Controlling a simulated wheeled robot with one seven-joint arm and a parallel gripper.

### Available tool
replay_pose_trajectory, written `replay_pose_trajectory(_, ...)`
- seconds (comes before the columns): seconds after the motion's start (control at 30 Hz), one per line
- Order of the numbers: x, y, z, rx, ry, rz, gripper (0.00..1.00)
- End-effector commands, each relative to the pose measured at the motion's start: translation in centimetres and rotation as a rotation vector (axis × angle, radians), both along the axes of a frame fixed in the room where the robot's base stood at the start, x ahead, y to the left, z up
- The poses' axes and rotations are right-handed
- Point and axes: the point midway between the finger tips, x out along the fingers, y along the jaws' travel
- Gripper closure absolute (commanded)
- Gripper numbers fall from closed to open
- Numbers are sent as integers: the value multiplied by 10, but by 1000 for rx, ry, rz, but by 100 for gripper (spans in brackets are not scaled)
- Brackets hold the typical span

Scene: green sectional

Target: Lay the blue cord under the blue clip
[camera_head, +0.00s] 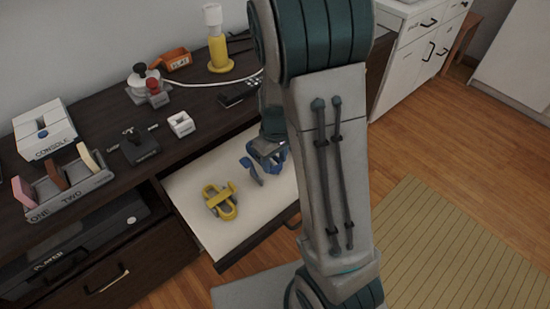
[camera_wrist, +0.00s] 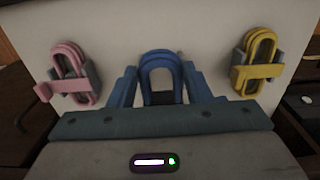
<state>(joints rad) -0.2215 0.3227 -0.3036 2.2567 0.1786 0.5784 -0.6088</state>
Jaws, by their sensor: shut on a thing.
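My gripper (camera_wrist: 160,78) is at the middle of the white drawer surface, with its blue fingers on either side of a blue cord loop (camera_wrist: 160,57). It is shut on that cord. In the head view my gripper (camera_head: 267,150) is low over the drawer, partly behind my arm, with blue parts showing below it (camera_head: 256,170). I cannot separate cord, clip and fingers there. The blue clip is not clearly visible; a dark grey part inside the loop may belong to it. Whether the cord lies under the clip cannot be told.
In the open drawer (camera_head: 190,185), a yellow cord and clip (camera_head: 222,201) lie to one side; a pink set (camera_wrist: 72,76) shows in the wrist view. The dark cabinet top holds a console box (camera_head: 45,132), a slotted rack (camera_head: 68,198) and a yellow lamp (camera_head: 219,55).

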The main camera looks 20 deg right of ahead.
Motion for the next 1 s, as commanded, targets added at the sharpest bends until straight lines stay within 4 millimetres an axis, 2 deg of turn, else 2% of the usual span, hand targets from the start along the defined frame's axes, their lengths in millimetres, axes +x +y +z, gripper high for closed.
replay_pose_trajectory(0.63, 0, 0, -54, 0, 0, 0, 78)
replay_pose_trajectory(1.0, 0, 0, -63, 0, 0, 1, 78)
